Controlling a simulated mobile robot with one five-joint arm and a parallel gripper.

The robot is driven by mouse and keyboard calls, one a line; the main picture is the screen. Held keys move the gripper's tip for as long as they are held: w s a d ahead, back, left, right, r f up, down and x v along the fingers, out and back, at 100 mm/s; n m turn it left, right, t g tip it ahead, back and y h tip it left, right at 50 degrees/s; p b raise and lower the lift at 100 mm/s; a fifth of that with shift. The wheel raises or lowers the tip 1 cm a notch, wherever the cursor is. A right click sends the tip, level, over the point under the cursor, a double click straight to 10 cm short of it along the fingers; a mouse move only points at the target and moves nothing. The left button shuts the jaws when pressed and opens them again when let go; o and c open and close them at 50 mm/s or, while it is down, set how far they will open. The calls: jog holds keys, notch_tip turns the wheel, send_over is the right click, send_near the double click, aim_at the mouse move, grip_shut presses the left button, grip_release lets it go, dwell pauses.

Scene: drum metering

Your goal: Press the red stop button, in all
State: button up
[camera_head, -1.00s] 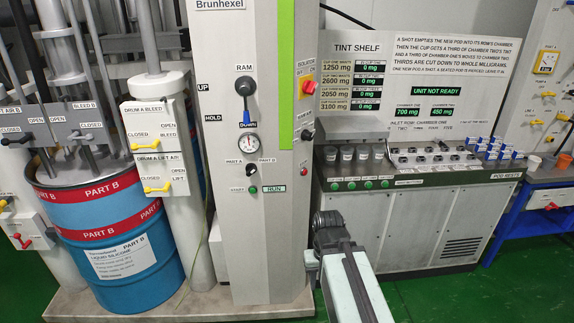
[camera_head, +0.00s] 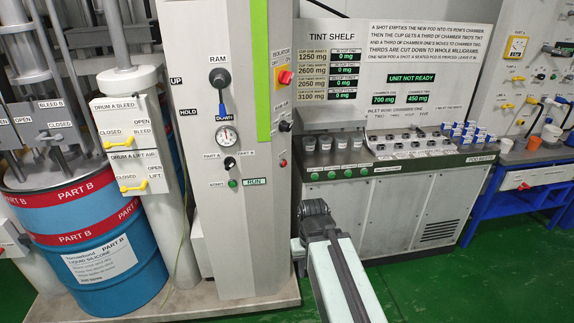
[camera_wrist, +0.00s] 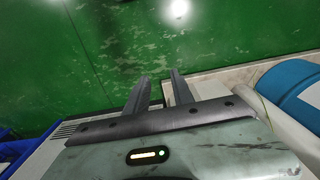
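A small red button (camera_head: 282,163) sits on the right side of the grey press column (camera_head: 222,250), below a black knob. I cannot read a label beside it. A red and yellow isolator switch (camera_head: 285,77) is higher on the same column face. My arm reaches up from the bottom of the head view and ends in front of the column's lower right, below and apart from the red button; the fingers cannot be made out there. In the wrist view my gripper (camera_wrist: 160,76) has its two dark fingers apart with nothing between them, over the green floor.
The tint shelf cabinet (camera_head: 405,222) with cups and green buttons stands right of the column; its display reads UNIT NOT READY. A blue Part B drum (camera_head: 100,255) stands at left. A pale plinth (camera_head: 210,306) edges the column's foot. Green floor (camera_head: 440,285) is open at front right.

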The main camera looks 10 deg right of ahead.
grip_shut()
jog(key=shift+d, duration=0.1)
dwell(1.4)
